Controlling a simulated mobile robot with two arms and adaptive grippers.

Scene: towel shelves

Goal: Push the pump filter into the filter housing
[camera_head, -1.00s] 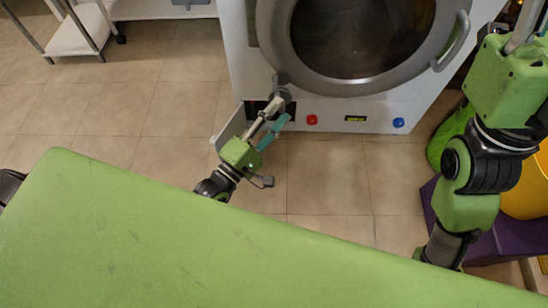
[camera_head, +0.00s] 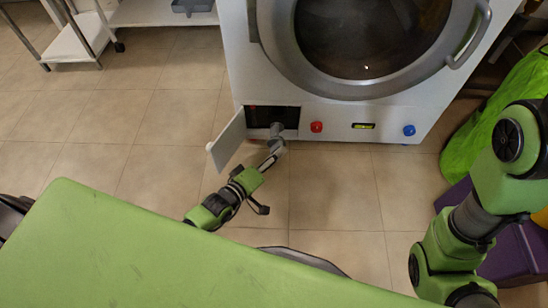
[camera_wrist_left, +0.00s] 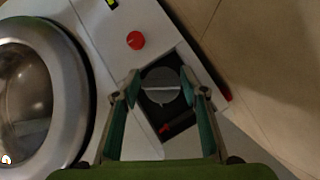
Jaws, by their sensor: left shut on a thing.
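The pump filter (camera_head: 277,130) is a grey round part with a raised bar across its face. It also shows in the left wrist view (camera_wrist_left: 161,82) between my fingertips. My left gripper (camera_head: 275,147) is shut on it at the dark opening of the filter housing (camera_head: 260,116), low on the front of the white machine. In the left wrist view my two teal fingers (camera_wrist_left: 168,90) stand on either side of the filter. How deep the filter sits in the housing cannot be told. My right arm is at the right, its gripper out of view.
The compartment's white flap (camera_head: 228,140) hangs open at the left of the housing. A red knob (camera_head: 316,127) and a blue knob (camera_head: 409,130) stick out to the right. A purple box (camera_head: 512,250) stands at the right. The floor before the machine is clear.

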